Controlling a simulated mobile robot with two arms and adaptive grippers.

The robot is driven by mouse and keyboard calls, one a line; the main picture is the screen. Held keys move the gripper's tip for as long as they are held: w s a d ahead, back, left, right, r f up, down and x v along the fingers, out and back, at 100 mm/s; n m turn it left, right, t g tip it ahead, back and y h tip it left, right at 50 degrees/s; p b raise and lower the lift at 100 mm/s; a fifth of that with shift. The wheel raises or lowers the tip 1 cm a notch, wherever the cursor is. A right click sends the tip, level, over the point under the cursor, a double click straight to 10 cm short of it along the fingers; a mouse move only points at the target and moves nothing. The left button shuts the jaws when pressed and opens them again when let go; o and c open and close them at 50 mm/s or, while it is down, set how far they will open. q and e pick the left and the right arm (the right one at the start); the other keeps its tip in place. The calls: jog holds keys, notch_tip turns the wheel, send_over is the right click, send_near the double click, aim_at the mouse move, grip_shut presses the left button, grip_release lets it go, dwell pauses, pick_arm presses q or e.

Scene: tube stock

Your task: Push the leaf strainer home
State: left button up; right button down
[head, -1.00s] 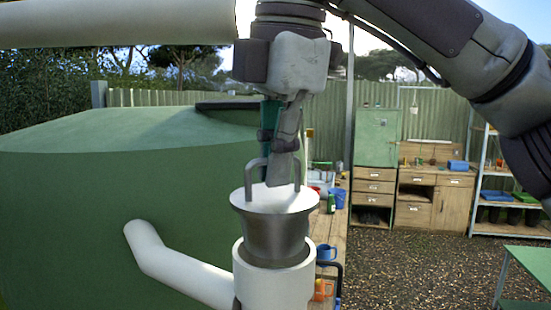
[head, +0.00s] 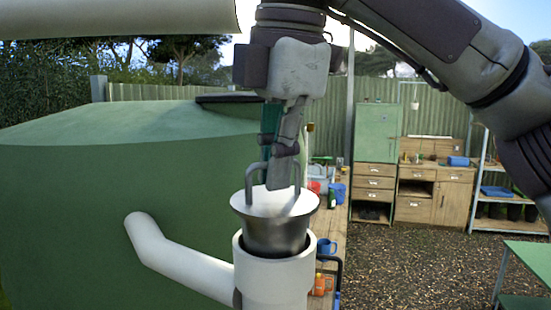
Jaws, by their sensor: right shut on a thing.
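The leaf strainer (head: 276,234) is a tapered metal cup with a wide rim and a loop handle. It stands upright, partly inside the open top of a white pipe (head: 275,281). Its rim and upper body are still above the pipe's mouth, and its lower part is hidden inside. My right gripper (head: 281,178) points down from above and is shut on the strainer's handle, with its fingertips just over the strainer's top. My left gripper does not show.
A large green tank (head: 90,190) fills the left, with a white side pipe (head: 175,262) in front of it. Another white pipe (head: 120,20) crosses the upper left. A wooden bench (head: 334,225) with mugs and tools stands behind the strainer. Gravel (head: 420,270) lies open at right.

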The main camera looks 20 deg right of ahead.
aim_at(276, 199)
jog(key=shift+f+b, duration=0.3)
jog(key=shift+f, duration=0.65)
jog(key=shift+p, duration=0.5)
dwell(1.0)
jog(key=shift+f+b, duration=0.7)
jog(key=shift+f, duration=0.45)
dwell(0.3)
jog(key=shift+p, duration=0.55)
dwell(0.6)
dwell(0.5)
jog(key=c, duration=1.2)
grip_release()
jog(key=shift+c, duration=0.2)
